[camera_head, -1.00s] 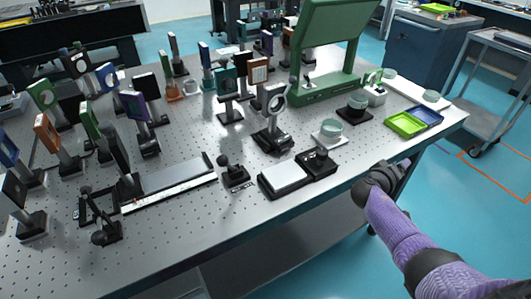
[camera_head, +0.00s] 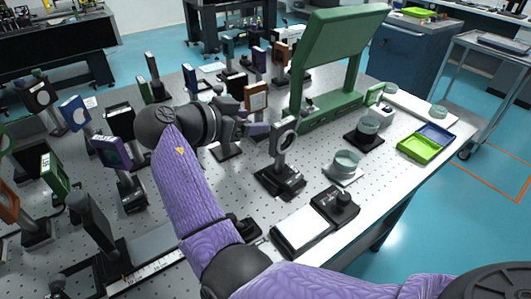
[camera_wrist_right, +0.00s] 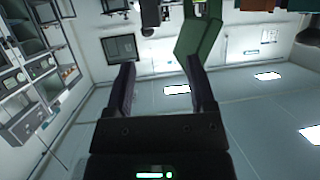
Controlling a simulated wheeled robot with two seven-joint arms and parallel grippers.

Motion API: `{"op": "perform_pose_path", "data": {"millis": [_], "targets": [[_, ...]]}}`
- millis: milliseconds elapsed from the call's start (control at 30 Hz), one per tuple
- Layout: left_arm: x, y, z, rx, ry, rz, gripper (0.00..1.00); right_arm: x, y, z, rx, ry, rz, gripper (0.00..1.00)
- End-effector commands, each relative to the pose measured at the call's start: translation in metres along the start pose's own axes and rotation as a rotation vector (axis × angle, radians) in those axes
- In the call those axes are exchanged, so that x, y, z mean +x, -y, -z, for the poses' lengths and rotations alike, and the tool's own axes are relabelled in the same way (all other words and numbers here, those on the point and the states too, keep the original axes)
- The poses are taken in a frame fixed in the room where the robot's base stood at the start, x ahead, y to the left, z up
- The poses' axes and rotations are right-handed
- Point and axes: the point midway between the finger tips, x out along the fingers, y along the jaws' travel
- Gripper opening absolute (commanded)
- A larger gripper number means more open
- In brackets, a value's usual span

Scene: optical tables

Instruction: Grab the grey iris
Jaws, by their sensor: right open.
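The grey iris (camera_head: 278,153) is a ring in an upright mount on a black base, standing near the middle of the table in the head view. My right gripper (camera_head: 262,128) is just left of the ring, at about its height, with its fingers pointing right towards it. In the right wrist view the two fingers (camera_wrist_right: 162,85) are spread apart and nothing sits between them. I cannot make out the iris for certain in the wrist view, and I cannot tell whether a fingertip touches it. My left gripper is not in view.
A large green frame (camera_head: 340,45) stands behind the iris. Several mounted optics crowd the table to the left. A black device with a white plate (camera_head: 301,228) lies in front. Glass dishes (camera_head: 346,161) and a green tray (camera_head: 417,146) are to the right.

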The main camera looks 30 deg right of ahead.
Motion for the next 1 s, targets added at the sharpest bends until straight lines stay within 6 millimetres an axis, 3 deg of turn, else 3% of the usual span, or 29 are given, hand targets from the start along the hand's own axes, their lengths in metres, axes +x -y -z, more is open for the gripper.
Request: {"op": "perform_pose_path", "data": {"millis": [67,533,800,867,1000], "targets": [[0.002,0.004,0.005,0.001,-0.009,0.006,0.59,-0.001,0.001,-0.002,0.006,0.013,0.006,0.71],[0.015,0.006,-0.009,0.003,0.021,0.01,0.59,0.085,-0.004,-0.011,0.003,0.01,0.006,0.71],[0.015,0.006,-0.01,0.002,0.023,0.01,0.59,0.093,-0.003,-0.01,0.004,0.012,0.009,0.71],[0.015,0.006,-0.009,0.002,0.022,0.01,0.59,0.093,-0.003,-0.01,0.004,0.012,0.009,0.62],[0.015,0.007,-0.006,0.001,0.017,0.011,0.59,0.093,-0.003,-0.01,0.004,0.012,0.009,0.32]]}}
